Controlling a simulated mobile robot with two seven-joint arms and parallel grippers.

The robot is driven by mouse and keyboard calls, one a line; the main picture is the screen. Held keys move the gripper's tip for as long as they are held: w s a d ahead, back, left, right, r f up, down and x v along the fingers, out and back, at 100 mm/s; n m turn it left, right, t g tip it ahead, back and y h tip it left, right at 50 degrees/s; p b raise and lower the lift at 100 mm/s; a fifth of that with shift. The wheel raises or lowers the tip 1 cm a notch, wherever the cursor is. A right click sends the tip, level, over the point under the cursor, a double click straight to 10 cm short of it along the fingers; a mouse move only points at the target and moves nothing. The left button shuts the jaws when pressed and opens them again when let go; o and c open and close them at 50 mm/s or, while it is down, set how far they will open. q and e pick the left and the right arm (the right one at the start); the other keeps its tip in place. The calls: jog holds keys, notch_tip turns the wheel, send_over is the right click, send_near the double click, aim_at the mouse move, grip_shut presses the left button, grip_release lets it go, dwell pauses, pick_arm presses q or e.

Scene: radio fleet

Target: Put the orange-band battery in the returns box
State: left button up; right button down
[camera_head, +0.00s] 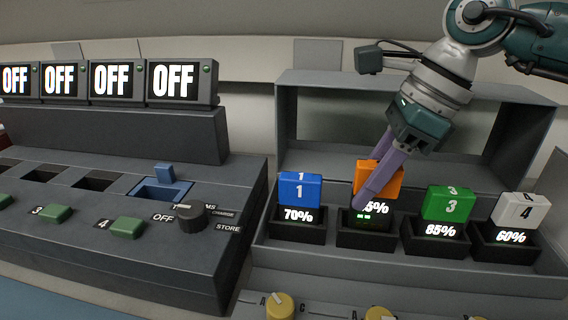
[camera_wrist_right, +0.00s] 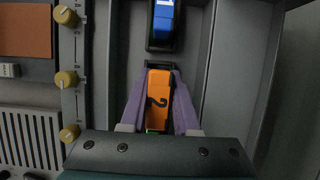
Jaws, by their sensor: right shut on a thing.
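The orange-band battery (camera_head: 391,177) sits in the second dock (camera_head: 352,238) from the left, behind a display partly covered by my gripper. My right gripper (camera_head: 370,190) comes down from the upper right with its purple fingers on either side of the battery. In the right wrist view the fingers of the right gripper (camera_wrist_right: 160,105) close on both sides of the orange battery (camera_wrist_right: 158,97), marked 2. I see no box labelled as returns. My left gripper is not in view.
A blue battery (camera_head: 299,189) stands left of the orange one; a green battery (camera_head: 449,204) and a white battery (camera_head: 514,209) stand right. A grey panelled housing (camera_head: 300,78) rises behind. A console (camera_head: 120,205) with a dark knob (camera_head: 191,216) and OFF displays fills the left.

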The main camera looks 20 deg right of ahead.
aim_at(348, 220)
jog(key=shift+f, duration=1.35)
jog(key=shift+f+b, duration=0.2)
jog(key=shift+b, duration=0.1)
jog(key=c, duration=0.6)
grip_release()
jog(key=shift+r, duration=0.1)
jog(key=shift+c, duration=0.2)
jog(key=shift+r+p, duration=0.2)
jog(key=shift+p, duration=0.1)
jog(key=v, duration=1.2)
jog(key=shift+p, duration=0.35)
jog(key=shift+a, duration=0.15)
